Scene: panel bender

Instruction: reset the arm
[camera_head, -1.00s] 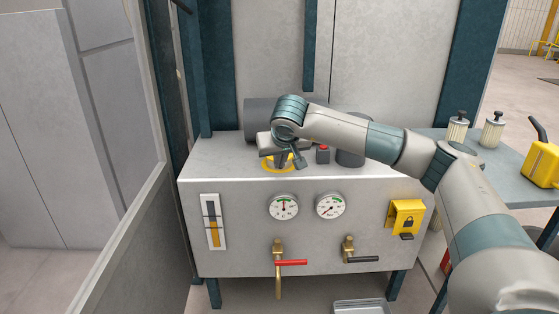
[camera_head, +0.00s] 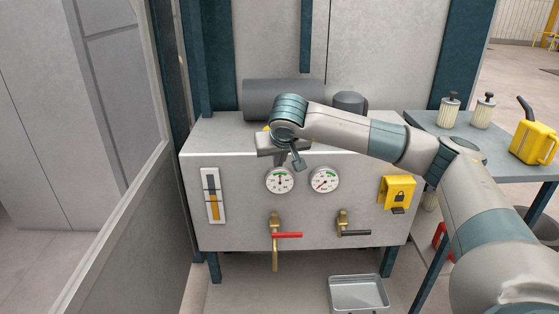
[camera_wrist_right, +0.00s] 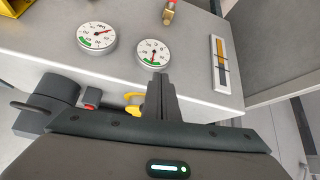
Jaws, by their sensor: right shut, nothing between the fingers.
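My right arm reaches in from the right in the head view. Its gripper (camera_head: 296,162) hangs in front of the upper front edge of the grey cabinet (camera_head: 240,235), just above the left gauge (camera_head: 280,180). In the right wrist view the right gripper (camera_wrist_right: 160,80) is shut with nothing held, its fingers near the cabinet's edge. The wrist hides most of a yellow ring (camera_head: 266,128) on the cabinet top; part of a yellow piece (camera_wrist_right: 134,98) shows beside the fingers in the wrist view. My left gripper is out of view.
The cabinet front carries a right gauge (camera_head: 325,179), a red-handled valve (camera_head: 287,235), a black-handled valve (camera_head: 353,232) and a yellow lock box (camera_head: 397,192). A tray (camera_head: 358,293) lies below. A side table (camera_head: 500,160) holds a yellow can (camera_head: 534,145). A wall panel stands at left.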

